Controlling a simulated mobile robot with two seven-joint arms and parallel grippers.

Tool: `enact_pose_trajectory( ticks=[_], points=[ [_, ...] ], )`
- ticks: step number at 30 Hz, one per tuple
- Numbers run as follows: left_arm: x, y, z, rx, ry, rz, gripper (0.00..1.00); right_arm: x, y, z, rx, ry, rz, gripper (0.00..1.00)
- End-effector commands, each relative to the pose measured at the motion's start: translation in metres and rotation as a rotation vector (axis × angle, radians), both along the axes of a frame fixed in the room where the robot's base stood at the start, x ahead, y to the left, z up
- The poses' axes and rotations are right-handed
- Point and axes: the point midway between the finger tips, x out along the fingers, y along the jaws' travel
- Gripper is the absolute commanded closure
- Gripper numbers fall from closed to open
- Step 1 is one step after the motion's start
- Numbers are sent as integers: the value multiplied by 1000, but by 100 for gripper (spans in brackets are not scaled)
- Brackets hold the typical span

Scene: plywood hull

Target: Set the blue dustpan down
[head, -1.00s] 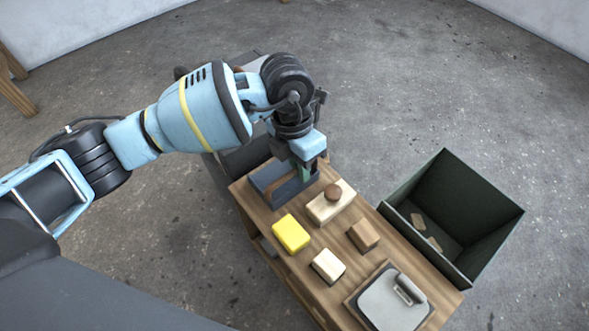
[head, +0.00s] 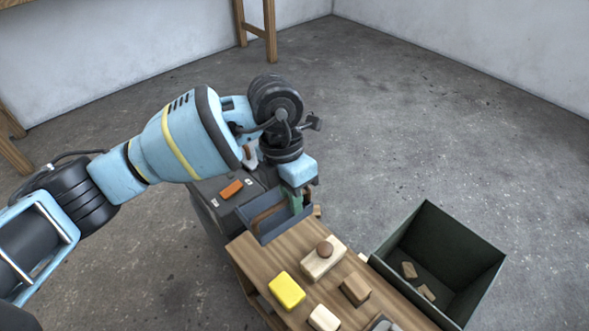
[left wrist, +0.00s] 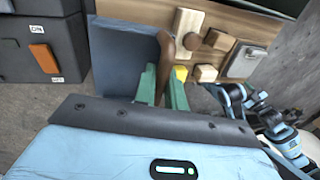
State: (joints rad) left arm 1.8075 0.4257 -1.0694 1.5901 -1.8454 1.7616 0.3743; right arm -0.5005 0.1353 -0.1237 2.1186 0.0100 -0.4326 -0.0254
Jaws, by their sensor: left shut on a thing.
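The blue dustpan (head: 273,230) is a grey-blue tray with a brown handle, at the far end of the wooden bench (head: 262,255). My left gripper (head: 296,204) is shut on the dustpan, its green fingers pointing down. In the left wrist view the fingers (left wrist: 165,88) close around the brown handle (left wrist: 166,52), and the blue pan (left wrist: 122,55) shows to their left. The pan overlaps the bench end in the picture; I cannot tell whether it touches the wood.
A pale block with a brown knob (head: 322,262), a yellow block (head: 287,291) and smaller wooden blocks stand on the bench. A dark green open bin (head: 437,238) holding wood pieces is at right. A dark case with an orange patch (head: 231,189) lies beyond the bench end.

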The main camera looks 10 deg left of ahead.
Motion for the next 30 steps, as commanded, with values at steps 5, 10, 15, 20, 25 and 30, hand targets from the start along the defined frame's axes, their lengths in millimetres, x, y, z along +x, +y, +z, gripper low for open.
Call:
enact_pose_trajectory(
  ticks=[5, 10, 15, 20, 25, 30],
  points=[
    [-5, 9, 10, 3, -2, -230, 100, 1, 0, 0, 0, -2, 0, 64],
    [-13, 20, 19, 4, -2, -522, 100, 0, 0, 0, 0, -1, 0, 64],
    [-23, 32, 28, 4, -1, -820, 100, -3, 0, 0, -1, 5, -1, 64],
    [-34, 45, 34, 4, 1, -1106, 100, -7, 0, 0, -1, 13, 0, 64],
    [-48, 59, 40, 5, 0, -1414, 100, -9, 0, -1, 0, 17, -1, 64],
    [-63, 75, 44, 5, 1, -1725, 100, -9, 0, -1, 0, 17, -1, 64]
  ],
)
